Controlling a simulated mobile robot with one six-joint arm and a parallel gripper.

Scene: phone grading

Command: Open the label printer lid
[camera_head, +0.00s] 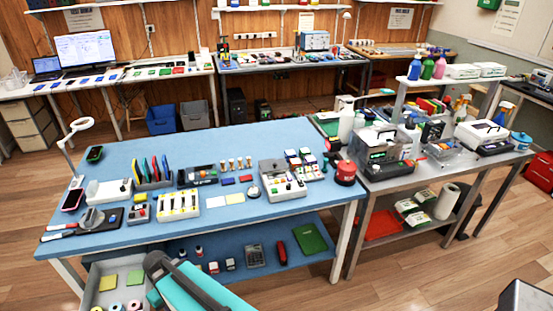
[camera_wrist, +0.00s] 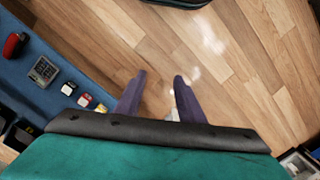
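I cannot tell for sure which device is the label printer. A white boxy device with a dark panel on top (camera_head: 483,132) sits on the steel table at the right and looks closed. A grey and white device with buttons (camera_head: 283,180) sits on the blue table, and a dark-fronted device with a clear upper part (camera_head: 380,153) is at the steel table's left end. In the wrist view my gripper (camera_wrist: 159,77) has its two purple fingers apart, empty, over the wooden floor. None of these devices shows in the wrist view.
Floor in front of the steel table is clear.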

